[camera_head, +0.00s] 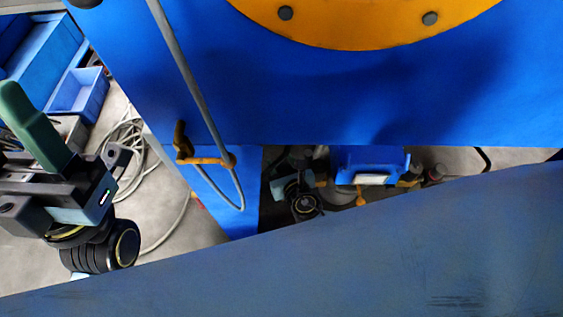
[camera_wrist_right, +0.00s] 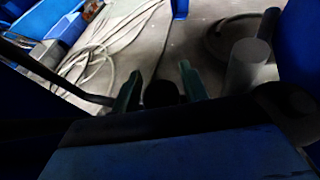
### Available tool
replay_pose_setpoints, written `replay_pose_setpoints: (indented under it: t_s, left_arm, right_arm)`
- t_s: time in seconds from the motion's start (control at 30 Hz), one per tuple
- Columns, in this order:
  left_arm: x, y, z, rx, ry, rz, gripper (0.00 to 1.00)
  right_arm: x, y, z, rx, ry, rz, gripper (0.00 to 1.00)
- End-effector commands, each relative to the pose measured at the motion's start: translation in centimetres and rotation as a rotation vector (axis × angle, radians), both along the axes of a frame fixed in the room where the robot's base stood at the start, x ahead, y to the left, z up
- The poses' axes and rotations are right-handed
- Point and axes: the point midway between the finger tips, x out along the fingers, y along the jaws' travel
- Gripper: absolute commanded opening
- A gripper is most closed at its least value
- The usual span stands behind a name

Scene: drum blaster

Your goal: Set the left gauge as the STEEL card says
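No gauge and no STEEL card can be made out in either view. My left gripper (camera_head: 30,122) is at the left edge of the head view, away from the blue machine; its green fingers overlap from this side, so its opening is unclear. In the right wrist view my right gripper (camera_wrist_right: 160,85) has its two green fingers apart. A dark rounded thing (camera_wrist_right: 162,94) shows between or behind them; I cannot tell whether they touch it. In the head view dark arm parts, probably of my right arm, show below the machine, with the fingers hidden.
A large blue machine (camera_head: 330,105) with an orange round plate (camera_head: 365,22) fills the top. A grey hose (camera_head: 192,85) and an orange-brown handle (camera_head: 205,160) are on its left side. A grey-blue slab (camera_head: 300,265) crosses the front. Blue bins (camera_head: 78,92) and cables (camera_head: 128,135) lie at left.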

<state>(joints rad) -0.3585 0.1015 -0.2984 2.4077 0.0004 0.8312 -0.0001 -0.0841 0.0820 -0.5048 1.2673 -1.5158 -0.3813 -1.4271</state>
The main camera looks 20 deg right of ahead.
Motion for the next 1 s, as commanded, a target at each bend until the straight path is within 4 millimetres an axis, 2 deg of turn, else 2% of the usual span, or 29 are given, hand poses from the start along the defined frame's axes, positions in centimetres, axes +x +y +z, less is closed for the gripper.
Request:
replay_pose_setpoints:
  t_s: [0.03,0.2,0.27,0.47,0.8,1.0]
  left_arm:
    - [0.00,0.00,0.00,0.000,0.000,0.000,0.54]
    - [0.00,-0.01,0.00,0.000,0.000,0.000,0.54]
    - [0.00,-0.01,0.00,0.000,0.000,0.000,0.54]
    - [0.00,-0.01,0.00,0.000,0.001,0.000,0.54]
    - [0.31,-0.10,0.03,0.006,0.019,0.000,0.54]
    - [0.31,-0.09,0.04,0.006,0.019,0.000,0.54]
  right_arm:
    - [0.00,0.00,0.01,0.000,0.000,0.000,0.37]
    - [-0.01,0.00,0.00,0.000,0.000,0.000,0.15]
    - [-0.01,0.00,0.00,0.000,0.000,0.000,0.10]
    - [0.04,0.01,-0.01,0.003,0.000,-0.074,0.10]
    - [0.02,-0.54,-0.01,0.001,0.001,-0.371,0.10]
    - [-0.05,-0.72,0.02,0.000,-0.001,-0.421,0.10]
